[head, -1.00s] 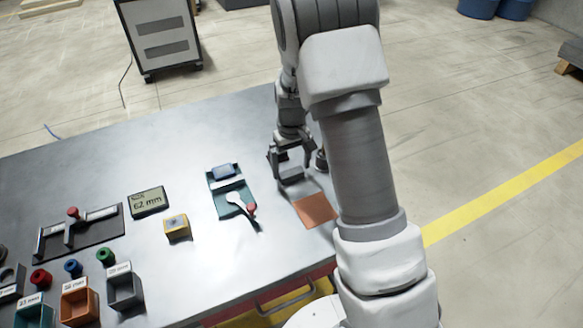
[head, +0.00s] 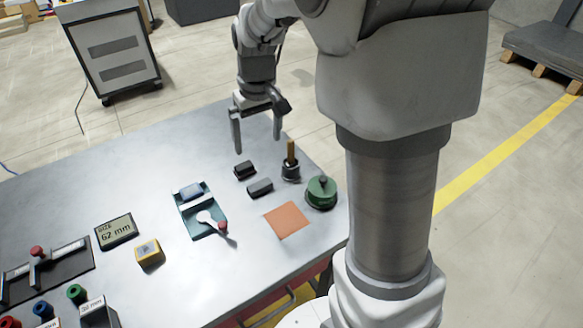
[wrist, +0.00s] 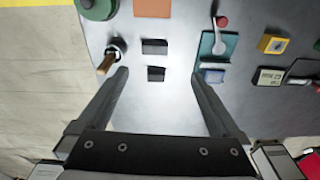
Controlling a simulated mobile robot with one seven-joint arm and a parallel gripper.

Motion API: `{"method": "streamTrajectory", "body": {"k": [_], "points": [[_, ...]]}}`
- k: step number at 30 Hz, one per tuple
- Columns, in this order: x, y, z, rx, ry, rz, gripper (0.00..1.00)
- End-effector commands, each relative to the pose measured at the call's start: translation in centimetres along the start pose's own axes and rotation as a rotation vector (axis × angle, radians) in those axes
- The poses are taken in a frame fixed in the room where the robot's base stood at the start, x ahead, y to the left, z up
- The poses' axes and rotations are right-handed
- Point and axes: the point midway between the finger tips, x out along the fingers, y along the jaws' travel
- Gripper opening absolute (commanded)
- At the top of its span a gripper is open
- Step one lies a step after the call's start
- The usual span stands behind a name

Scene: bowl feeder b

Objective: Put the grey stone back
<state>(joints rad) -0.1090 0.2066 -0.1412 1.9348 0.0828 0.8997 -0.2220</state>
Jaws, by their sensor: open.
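Two small dark grey blocks lie on the metal table. The farther block (head: 245,169) and the nearer block (head: 260,188) sit close together, apart from each other. I cannot tell which one is the grey stone. My gripper (head: 257,143) is open and empty above the table, over the far side of the blocks. In the wrist view, the farther block (wrist: 156,74) shows between the fingertips of my gripper (wrist: 160,74), and the nearer block (wrist: 154,47) lies just beyond. Neither block is held.
A dark holder with an upright brown handle (head: 290,160) stands right of the blocks, near a green round pot (head: 321,192). An orange mat (head: 287,220) lies in front. A teal clamp fixture (head: 201,212) with a blue-grey piece is left. A size display (head: 116,231) lies farther left.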

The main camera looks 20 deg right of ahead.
Motion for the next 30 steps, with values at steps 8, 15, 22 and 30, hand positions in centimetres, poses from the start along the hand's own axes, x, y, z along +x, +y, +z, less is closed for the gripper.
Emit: {"method": "streamTrajectory", "body": {"k": [8, 15, 22, 30], "points": [[-6.3, -1.0, 5.2, 0.041, 0.117, -0.001, 1.00], [-9.7, -1.9, 10.2, 0.072, 0.213, 0.011, 1.00], [-11.4, -2.6, 15.1, 0.105, 0.303, 0.033, 1.00], [-11.6, -3.1, 18.9, 0.130, 0.373, 0.058, 1.00]]}}
